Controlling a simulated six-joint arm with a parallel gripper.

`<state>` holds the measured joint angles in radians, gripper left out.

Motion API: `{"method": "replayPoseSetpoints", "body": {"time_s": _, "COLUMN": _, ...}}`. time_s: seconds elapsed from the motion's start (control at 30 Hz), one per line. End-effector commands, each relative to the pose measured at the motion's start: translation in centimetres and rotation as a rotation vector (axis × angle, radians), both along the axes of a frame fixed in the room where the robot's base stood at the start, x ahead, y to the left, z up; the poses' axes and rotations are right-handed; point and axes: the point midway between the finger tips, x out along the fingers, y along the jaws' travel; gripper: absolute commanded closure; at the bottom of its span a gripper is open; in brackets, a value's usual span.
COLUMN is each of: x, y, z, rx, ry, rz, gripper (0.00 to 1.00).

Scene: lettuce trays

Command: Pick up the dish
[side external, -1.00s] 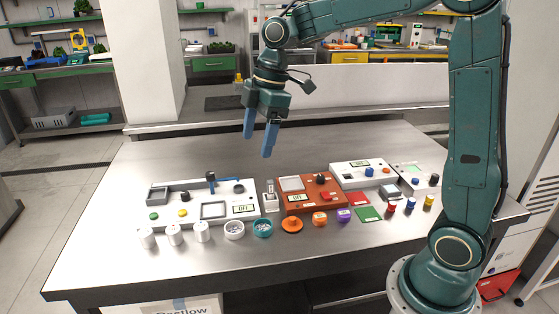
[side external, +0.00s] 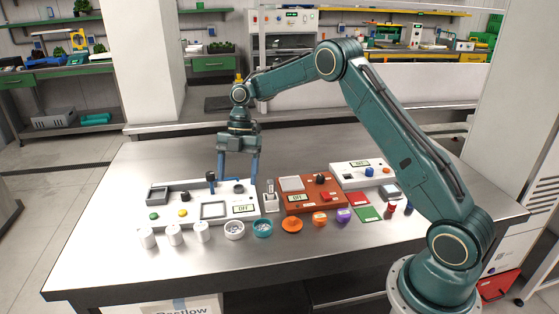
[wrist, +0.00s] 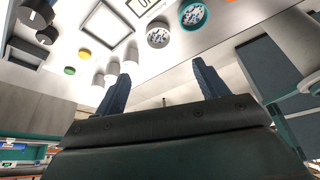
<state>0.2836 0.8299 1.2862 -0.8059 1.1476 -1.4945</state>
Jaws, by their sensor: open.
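A white round dish (side external: 234,237) and a teal round dish (side external: 263,235) stand side by side near the front of the steel table. Both hold small pale bits. In the wrist view the white dish (wrist: 158,45) and the teal dish (wrist: 205,17) show near the top. My gripper (side external: 237,180) is open and empty, fingers pointing down, above the back part of the white console and behind the dishes. Its two blue fingers are spread apart and touch neither dish; they also show in the wrist view (wrist: 160,75).
Several white cups (side external: 174,235) stand left of the dishes; an orange round piece (side external: 292,225) is to the right. The table's left side is bare.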

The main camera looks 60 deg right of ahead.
Motion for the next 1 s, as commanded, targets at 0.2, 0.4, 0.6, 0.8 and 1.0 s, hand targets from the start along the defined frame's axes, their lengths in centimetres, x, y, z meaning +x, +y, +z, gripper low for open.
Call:
{"method": "replayPoseSetpoints", "body": {"time_s": 0.2, "x": 0.2, "y": -0.2, "z": -0.8, "rx": 0.011, "ry": -0.003, "rz": 0.032, "gripper": 0.27}}
{"method": "replayPoseSetpoints", "body": {"time_s": 0.4, "x": 0.1, "y": 0.0, "z": -1.1, "rx": 0.011, "ry": 0.000, "rz": 0.030, "gripper": 0.27}}
{"method": "replayPoseSetpoints", "body": {"time_s": 0.6, "x": -0.1, "y": 0.7, "z": -2.6, "rx": 0.012, "ry": 0.002, "rz": 0.030, "gripper": 0.27}}
{"method": "replayPoseSetpoints", "body": {"time_s": 0.8, "x": -0.6, "y": 1.7, "z": -5.4, "rx": 0.012, "ry": 0.003, "rz": 0.030, "gripper": 0.27}}
{"method": "replayPoseSetpoints", "body": {"time_s": 1.0, "x": -0.9, "y": 2.5, "z": -7.7, "rx": 0.011, "ry": 0.001, "rz": 0.029, "gripper": 0.27}}
